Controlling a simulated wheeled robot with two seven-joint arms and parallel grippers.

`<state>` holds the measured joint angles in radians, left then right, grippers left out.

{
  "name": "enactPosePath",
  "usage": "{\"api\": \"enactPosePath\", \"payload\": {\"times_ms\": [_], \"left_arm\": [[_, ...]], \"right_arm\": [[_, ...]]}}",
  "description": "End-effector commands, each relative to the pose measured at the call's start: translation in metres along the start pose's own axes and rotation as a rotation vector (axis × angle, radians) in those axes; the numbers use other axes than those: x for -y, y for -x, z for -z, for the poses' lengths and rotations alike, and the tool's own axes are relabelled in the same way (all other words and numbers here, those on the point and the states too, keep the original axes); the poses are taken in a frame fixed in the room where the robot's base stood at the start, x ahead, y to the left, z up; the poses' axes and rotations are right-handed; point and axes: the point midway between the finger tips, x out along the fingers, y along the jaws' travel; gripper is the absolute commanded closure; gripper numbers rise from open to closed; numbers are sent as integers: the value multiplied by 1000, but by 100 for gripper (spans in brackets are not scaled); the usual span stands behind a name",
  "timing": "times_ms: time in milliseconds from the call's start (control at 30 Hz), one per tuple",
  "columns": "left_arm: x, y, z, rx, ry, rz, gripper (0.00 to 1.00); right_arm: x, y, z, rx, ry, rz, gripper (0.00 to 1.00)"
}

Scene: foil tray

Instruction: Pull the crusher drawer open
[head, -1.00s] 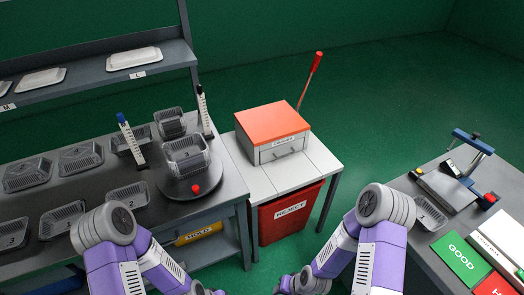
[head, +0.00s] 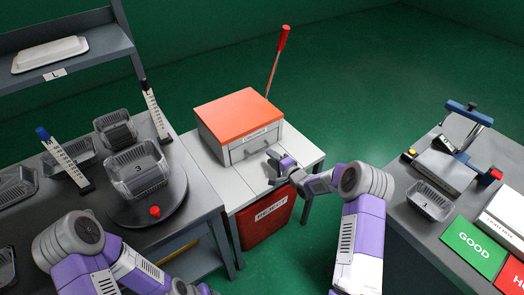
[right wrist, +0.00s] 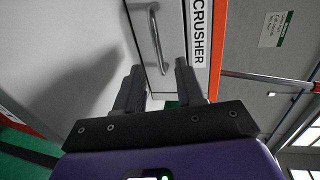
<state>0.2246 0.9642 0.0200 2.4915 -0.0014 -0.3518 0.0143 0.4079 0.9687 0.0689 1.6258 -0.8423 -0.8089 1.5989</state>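The crusher is a grey box with an orange lid (head: 240,113) and a red lever on the white side table. Its drawer front (head: 250,145) carries a label and a small metal bar handle (head: 256,141), and looks closed. My right gripper (head: 273,167) is just in front of the drawer front. In the right wrist view the right gripper (right wrist: 158,80) has its fingers apart with nothing between them. The handle (right wrist: 155,38) shows just beyond the fingertips, apart from them.
A red reject bin (head: 265,222) stands under the side table. A turntable (head: 118,211) with a clear tray (head: 138,172) is on the left bench. The right bench holds a device (head: 445,170), a clear tray (head: 430,201) and a green GOOD mat (head: 468,248).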

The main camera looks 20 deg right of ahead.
Motion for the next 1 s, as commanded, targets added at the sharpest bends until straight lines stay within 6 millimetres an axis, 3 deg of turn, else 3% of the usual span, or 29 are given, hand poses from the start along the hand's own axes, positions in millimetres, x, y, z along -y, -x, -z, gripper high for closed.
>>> {"api": "enactPosePath", "payload": {"times_ms": [200,400,800,867,1000], "left_arm": [[5,-13,1,0,0,0,57],[7,-19,1,-1,1,0,57],[8,-20,1,-1,0,0,57],[8,-20,1,-1,0,0,57],[8,-20,1,-1,0,0,57]], "right_arm": [[-3,-35,-2,2,2,0,62],[-3,-55,-1,1,1,-2,62],[-1,-62,-2,0,0,-4,62],[-1,-62,-2,0,0,-4,68],[-1,-62,-1,0,0,-4,90]]}}
